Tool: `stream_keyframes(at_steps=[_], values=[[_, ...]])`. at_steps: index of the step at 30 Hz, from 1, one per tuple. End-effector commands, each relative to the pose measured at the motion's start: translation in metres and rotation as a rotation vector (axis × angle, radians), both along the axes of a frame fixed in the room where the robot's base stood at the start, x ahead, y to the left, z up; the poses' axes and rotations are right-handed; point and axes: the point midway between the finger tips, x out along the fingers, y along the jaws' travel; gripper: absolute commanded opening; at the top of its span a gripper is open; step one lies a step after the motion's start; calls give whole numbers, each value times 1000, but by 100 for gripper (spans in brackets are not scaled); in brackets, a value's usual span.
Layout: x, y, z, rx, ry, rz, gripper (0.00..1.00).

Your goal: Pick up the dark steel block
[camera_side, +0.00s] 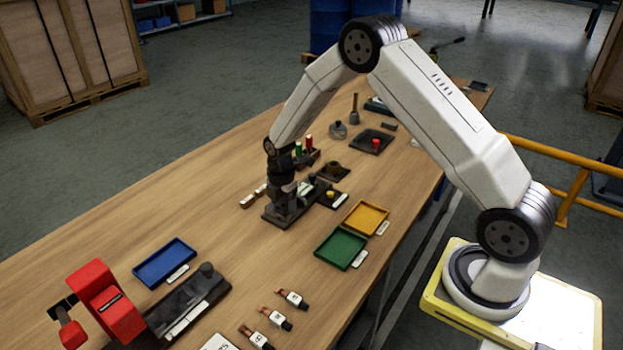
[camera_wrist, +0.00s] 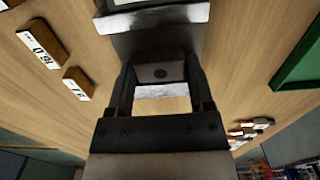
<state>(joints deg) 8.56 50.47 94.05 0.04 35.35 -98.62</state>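My gripper (camera_wrist: 160,75) points down at the work on the table; its two dark fingers show in the wrist view. Between the fingertips is a dark grey block-like piece (camera_wrist: 160,72) with a round dark spot and a bright lower edge, which looks like the dark steel block. The fingers flank it closely, but I cannot tell whether they press on it. A larger dark steel part (camera_wrist: 150,42) with a bright edge lies just beyond. In the side view my gripper (camera_side: 284,208) is low over a dark steel fixture (camera_side: 273,215), and its fingertips are hard to make out.
Green tray (camera_side: 341,249) and yellow tray (camera_side: 365,217) lie to the right, a blue tray (camera_side: 164,262) nearer the left. Small dark parts surround the gripper. Two labelled wooden blocks (camera_wrist: 43,45) lie beside it. A red device (camera_side: 104,300) stands front left.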

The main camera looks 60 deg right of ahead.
Motion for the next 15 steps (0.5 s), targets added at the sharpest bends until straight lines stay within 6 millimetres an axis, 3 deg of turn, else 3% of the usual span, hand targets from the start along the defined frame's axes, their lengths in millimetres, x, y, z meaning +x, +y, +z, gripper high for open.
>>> stream_keyframes(at_steps=[1, 6, 15], values=[[0, 0, 0, 0, 0, 0, 49], [0, 0, 0, 0, 0, 0, 0], [0, 0, 1, 0, -1, 0, 0]])
